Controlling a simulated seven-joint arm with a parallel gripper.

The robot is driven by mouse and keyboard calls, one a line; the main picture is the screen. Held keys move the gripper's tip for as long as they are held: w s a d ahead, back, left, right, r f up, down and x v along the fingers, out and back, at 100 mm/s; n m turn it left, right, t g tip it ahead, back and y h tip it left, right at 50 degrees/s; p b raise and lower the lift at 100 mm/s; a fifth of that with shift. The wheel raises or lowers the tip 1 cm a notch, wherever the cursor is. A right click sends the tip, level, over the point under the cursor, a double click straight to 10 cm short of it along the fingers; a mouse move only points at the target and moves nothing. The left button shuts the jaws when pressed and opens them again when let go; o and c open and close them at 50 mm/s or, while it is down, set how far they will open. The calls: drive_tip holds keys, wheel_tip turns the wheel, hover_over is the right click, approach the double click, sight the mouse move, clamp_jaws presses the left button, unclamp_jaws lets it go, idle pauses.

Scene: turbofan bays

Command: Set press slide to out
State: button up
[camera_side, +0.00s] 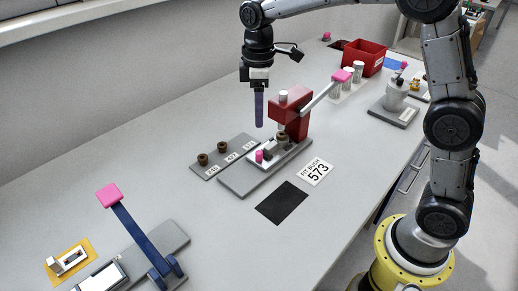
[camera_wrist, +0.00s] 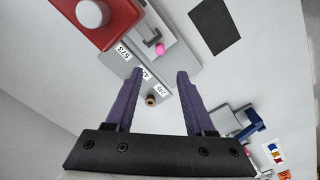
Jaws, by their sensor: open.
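The red press (camera_side: 297,118) stands on a grey base plate at mid-table, with a lever ending in a pink grip (camera_side: 341,76). Its pale slide (camera_side: 253,163) lies low on the base at the press's front, with a pink knob (camera_side: 259,156) at the end. The knob also shows in the wrist view (camera_wrist: 160,49), ahead of the fingertips and apart from them. How far the slide sticks out is hard to tell. My gripper (camera_side: 259,122) points down above the table behind the slide; in the wrist view my gripper (camera_wrist: 160,74) has its purple fingers spread and empty.
A grey tray (camera_side: 236,143) with brown bushings and number labels lies beside the press. A card reading "FIT BUSH 573" (camera_side: 316,172) and a black mat (camera_side: 282,203) lie in front. A blue lever device (camera_side: 140,237) is at lower left, a red bin (camera_side: 362,57) farther back.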

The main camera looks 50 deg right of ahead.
sight(259, 151)
wheel_tip(259, 151, down, 12)
drive_tip(key=shift+f, duration=0.25)
idle(0.3)
clamp_jaws()
idle(1.3)
